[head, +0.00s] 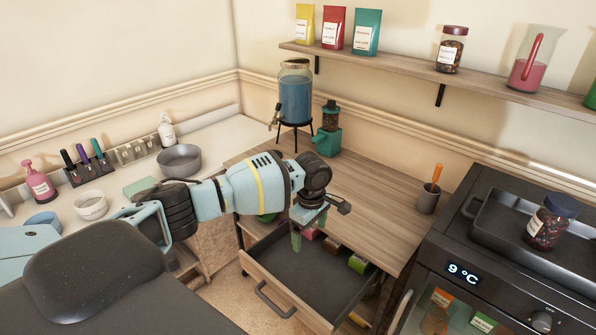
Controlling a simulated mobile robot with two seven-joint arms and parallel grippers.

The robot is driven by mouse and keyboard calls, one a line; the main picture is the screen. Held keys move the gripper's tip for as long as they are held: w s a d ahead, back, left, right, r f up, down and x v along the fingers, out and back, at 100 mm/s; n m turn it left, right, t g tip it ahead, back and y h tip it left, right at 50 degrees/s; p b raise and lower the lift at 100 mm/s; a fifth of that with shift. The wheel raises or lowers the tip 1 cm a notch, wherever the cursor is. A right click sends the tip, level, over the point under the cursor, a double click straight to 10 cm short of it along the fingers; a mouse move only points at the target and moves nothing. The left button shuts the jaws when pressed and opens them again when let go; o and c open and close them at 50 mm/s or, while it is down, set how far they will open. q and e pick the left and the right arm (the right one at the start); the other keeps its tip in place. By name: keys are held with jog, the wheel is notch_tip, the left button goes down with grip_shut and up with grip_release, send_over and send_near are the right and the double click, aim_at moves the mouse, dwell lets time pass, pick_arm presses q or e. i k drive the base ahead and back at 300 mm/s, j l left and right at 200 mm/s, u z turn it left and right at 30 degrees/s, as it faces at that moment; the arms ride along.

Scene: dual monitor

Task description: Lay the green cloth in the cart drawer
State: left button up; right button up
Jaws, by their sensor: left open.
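The cart drawer (282,277) is pulled open below the wooden cart top, with a dark, mostly bare floor. My left arm reaches in from the left, and my left gripper (318,208) is open above the drawer's back part. A narrow green piece (296,241), which looks like the green cloth, hangs directly below the gripper over the drawer. I cannot tell whether it touches the jaws or the drawer floor. A flat pale green square (140,187) lies on the left counter, partly behind my arm. My right gripper is out of view.
Small packets, one green (358,263), lie along the drawer's back right. A blue drink dispenser (295,98), a teal grinder (327,141) and a cup (428,200) stand on the cart top (375,195). A dark oven (500,265) stands close on the right.

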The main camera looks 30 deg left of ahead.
aim_at(313, 282)
jog(key=i+j, duration=0.95)
jog(key=j, duration=0.15)
